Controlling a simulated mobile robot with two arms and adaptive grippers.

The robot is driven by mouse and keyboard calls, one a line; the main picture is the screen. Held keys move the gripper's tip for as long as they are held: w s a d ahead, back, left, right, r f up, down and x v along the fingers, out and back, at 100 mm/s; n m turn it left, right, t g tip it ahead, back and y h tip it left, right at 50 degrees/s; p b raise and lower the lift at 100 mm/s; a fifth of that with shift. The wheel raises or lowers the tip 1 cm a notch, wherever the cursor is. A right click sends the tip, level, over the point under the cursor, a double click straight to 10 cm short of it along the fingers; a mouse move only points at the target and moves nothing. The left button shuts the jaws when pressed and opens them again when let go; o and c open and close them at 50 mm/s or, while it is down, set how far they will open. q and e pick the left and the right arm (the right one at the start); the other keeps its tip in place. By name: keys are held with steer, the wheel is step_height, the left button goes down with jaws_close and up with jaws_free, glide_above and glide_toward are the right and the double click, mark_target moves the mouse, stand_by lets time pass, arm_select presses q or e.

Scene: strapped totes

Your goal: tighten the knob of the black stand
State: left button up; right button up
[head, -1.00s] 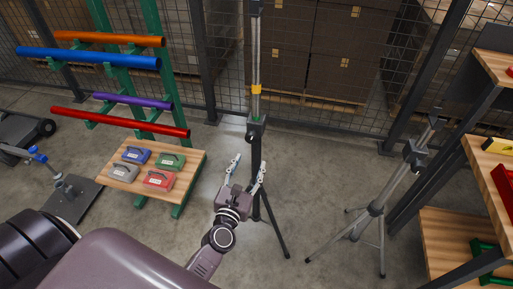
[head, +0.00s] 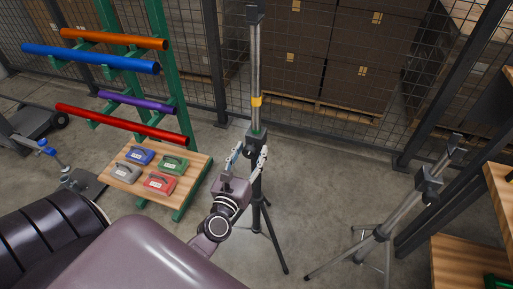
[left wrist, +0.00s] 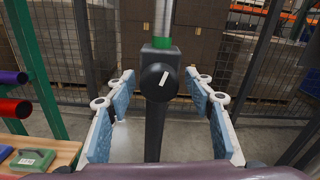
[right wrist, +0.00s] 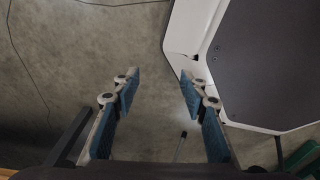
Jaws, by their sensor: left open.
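The black stand (head: 256,190) stands upright in the middle of the head view, with a grey pole and a yellow band above its collar. Its round black knob (left wrist: 158,82) has a white mark and faces the left wrist camera, just below a green ring. My left gripper (head: 250,154) is open at collar height, one finger on each side. In the left wrist view the knob lies between the spread fingers with a gap on both sides. My right gripper (right wrist: 159,82) is open and empty above the floor, seen only in the right wrist view.
A grey tripod stand (head: 380,232) leans its pole at the right. A rack with coloured tubes (head: 95,58) and a wooden shelf (head: 125,179) with several small cases stand at the left. A mesh fence (head: 365,120) runs behind. Floor between the stands is clear.

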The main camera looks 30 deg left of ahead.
arm_select(q)
steer(key=shift+s, duration=0.1)
steer(key=shift+c, duration=0.7)
steer(key=c, duration=1)
steer(key=shift+c, duration=0.3)
arm_select(e)
steer(key=shift+s+a, duration=0.45)
steer(key=shift+s, duration=0.3)
